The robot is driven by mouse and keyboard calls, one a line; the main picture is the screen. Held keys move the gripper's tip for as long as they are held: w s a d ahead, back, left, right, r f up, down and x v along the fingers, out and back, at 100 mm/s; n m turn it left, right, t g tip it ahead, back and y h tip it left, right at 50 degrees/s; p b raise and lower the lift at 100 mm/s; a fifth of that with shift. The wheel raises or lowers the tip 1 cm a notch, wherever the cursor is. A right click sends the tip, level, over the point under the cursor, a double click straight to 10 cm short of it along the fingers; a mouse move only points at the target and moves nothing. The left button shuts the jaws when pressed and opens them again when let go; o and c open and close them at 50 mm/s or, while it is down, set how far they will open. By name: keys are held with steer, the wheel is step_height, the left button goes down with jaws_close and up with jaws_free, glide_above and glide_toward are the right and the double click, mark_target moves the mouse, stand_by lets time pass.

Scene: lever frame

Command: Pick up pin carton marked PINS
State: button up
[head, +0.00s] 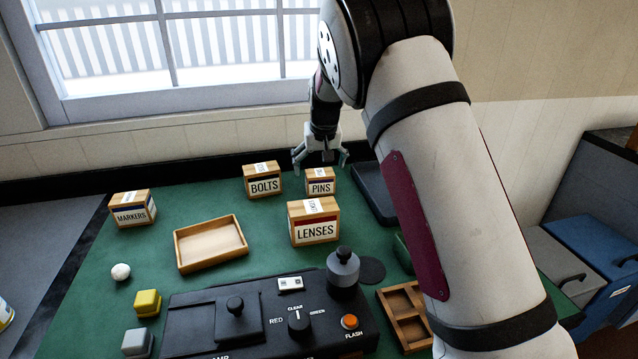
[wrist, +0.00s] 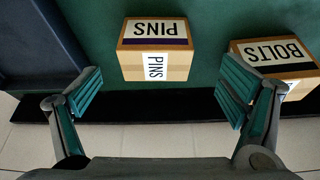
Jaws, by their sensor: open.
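The pin carton marked PINS (head: 320,182) is a small brown box at the back of the green table, right of the BOLTS carton (head: 262,181) and behind the LENSES carton (head: 314,222). My gripper (head: 321,168) is open and empty, above and slightly behind the PINS carton in the head view. In the wrist view the PINS carton (wrist: 156,50) shows at top centre, its labels upside down or sideways. There my open fingers (wrist: 160,92) stand apart to its left and right, and the carton lies a little ahead of them. The BOLTS carton (wrist: 275,62) is close behind the right finger.
A dark tray (head: 374,190) lies right of the PINS carton. A MARKERS carton (head: 132,208) and a wooden tray (head: 210,244) are at left. A black control panel (head: 270,318) fills the front. The wall and window are close behind the table.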

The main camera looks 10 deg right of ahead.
mark_target(320, 173)
steer(key=shift+d+x, duration=0.1)
steer(key=shift+x, duration=1.5)
steer(key=shift+d+x, duration=0.15)
steer(key=shift+x, duration=1.45)
steer(key=shift+r, duration=0.1)
steer(key=c, duration=1.5)
